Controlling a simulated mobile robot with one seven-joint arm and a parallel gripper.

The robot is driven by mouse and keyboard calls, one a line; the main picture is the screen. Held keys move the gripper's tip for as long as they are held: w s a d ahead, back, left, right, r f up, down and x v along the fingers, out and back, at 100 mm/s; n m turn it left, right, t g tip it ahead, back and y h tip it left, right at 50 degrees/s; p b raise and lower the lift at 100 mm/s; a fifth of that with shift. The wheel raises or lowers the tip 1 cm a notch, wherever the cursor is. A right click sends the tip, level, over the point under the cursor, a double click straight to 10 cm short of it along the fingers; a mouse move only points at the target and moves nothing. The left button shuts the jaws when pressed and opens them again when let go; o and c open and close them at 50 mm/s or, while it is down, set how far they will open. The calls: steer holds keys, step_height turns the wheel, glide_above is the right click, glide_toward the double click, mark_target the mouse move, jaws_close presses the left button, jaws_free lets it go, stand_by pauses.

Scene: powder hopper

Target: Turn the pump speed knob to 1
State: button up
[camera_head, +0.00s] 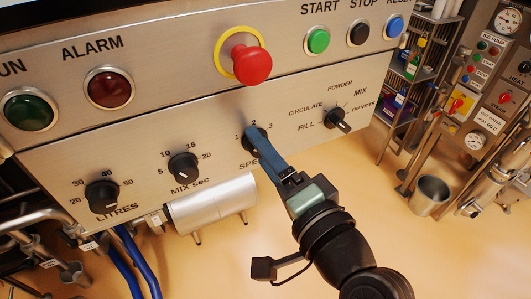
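The pump speed knob (264,138) is a black knob on the lower metal panel, marked 1, 2 and 3 around it. Its label below reads "SPE", with the rest hidden behind my gripper. My gripper (252,132) reaches in from the lower right, and its blue fingers overlap the knob in the picture. The fingers hide much of the knob, so I cannot tell which number it points to. I also cannot tell whether the fingers are closed on it.
The mix sec knob (183,166) and litres knob (102,196) are to the left. The mode knob (338,120) is to the right. A red emergency button (250,65) sticks out above. A metal cylinder (212,205) lies below the panel.

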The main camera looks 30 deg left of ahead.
steer(key=b+v, duration=0.3)
steer(key=v, duration=1)
steer(key=w+d+r+n+t+h, duration=0.1)
steer(key=w+d+r+t+h, duration=0.1)
steer(key=w+r+t+h, duration=0.4)
steer(key=w+d+r+n+t+h, duration=0.15)
steer(key=w+r+t, duration=0.3)
steer(key=r, duration=0.45)
steer(key=s+d+r+t+h, duration=0.1)
steer(key=s+r+t+h, duration=0.2)
steer(key=r, duration=0.5)
steer(key=s+d+r+t+h, duration=0.1)
steer(key=s+r+t+h, duration=0.2)
steer(key=r, duration=0.4)
steer(key=shift+s+r+n+t+h, duration=0.25)
steer(key=shift+r+n+t+h, duration=0.1)
steer(key=shift+t+h, duration=0.4)
